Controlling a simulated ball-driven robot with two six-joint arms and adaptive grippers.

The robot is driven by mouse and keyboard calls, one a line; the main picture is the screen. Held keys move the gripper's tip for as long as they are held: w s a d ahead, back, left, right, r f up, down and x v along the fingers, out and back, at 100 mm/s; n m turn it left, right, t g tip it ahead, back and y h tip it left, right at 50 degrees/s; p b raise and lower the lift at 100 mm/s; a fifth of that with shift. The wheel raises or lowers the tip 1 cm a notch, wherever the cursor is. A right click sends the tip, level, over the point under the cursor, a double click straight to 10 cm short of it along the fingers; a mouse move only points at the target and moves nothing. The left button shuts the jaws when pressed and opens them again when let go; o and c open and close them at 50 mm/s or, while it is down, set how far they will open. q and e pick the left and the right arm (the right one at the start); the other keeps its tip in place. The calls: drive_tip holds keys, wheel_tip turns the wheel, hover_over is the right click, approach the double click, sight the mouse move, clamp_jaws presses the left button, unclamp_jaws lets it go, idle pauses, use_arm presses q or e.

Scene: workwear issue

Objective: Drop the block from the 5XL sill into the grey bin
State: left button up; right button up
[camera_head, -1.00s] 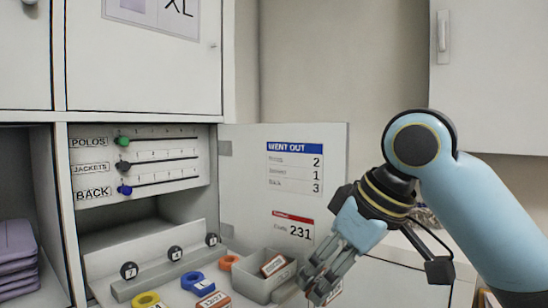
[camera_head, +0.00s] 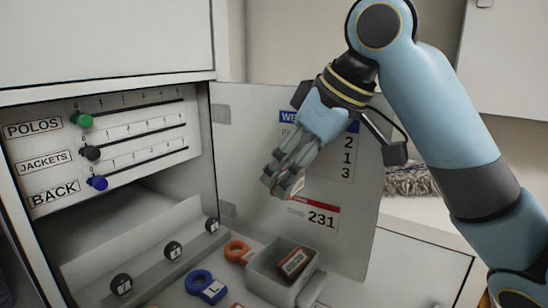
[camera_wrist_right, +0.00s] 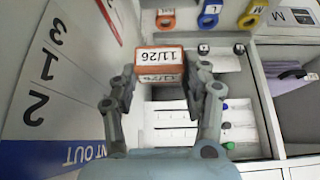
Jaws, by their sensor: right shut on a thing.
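My right gripper (camera_head: 283,183) is shut on an orange block (camera_wrist_right: 160,62) with a white date label, which reads upside down in the right wrist view. In the head view the fingers mostly hide the block. It is held up in front of the white door panel, above the grey bin (camera_head: 268,287). The bin stands open at the foot of that panel and has another orange labelled block (camera_head: 293,262) inside. My left gripper is out of view. I cannot make out a 5XL label on any sill.
An orange ring tag (camera_head: 237,251) and a blue ring tag (camera_head: 200,284) lie left of the bin. A ledge with black knobs (camera_head: 173,250) runs behind them. Slider rails with a green knob (camera_head: 83,121) are at upper left. The door panel (camera_head: 345,235) stands close behind the gripper.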

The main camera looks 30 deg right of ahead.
sight(296, 189)
drive_tip(key=f, duration=0.3)
drive_tip(key=shift+s+f, duration=0.25)
drive_tip(key=shift+s, duration=0.1)
drive_tip(key=shift+w+f, duration=0.2)
drive_tip(key=shift+f, duration=0.95)
drive_tip(key=o, duration=1)
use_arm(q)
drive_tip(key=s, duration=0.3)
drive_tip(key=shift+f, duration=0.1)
use_arm(e)
drive_tip(key=shift+r, duration=0.15)
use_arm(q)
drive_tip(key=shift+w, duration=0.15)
use_arm(e)
drive_tip(key=v, duration=0.7)
drive_tip(key=shift+s+r, duration=0.1)
drive_tip(key=shift+r, duration=0.05)
